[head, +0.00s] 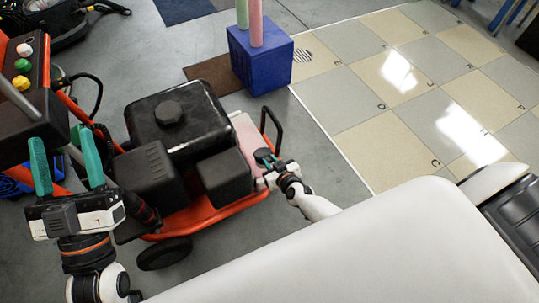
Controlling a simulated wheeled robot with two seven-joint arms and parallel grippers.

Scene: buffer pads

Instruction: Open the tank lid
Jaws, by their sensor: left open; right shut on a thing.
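The tank lid (168,112) is a black knobbed cap seated on top of the black tank (203,105) of an orange-framed machine. My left gripper (66,162) is open and empty, with its teal fingers pointing up the picture, to the left of the tank and apart from the lid. My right gripper (265,158) is at the machine's right side, beside a pale pink panel (244,135). It is shut on a small dark object, mostly hidden by the fingers, and is apart from the lid.
The machine has a black handle (279,127) at its right and a black wheel (165,254) below. A red machine with coloured buttons (22,66) stands close at the left. A blue block (262,66) with posts stands behind. The tiled floor (380,147) at right is clear.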

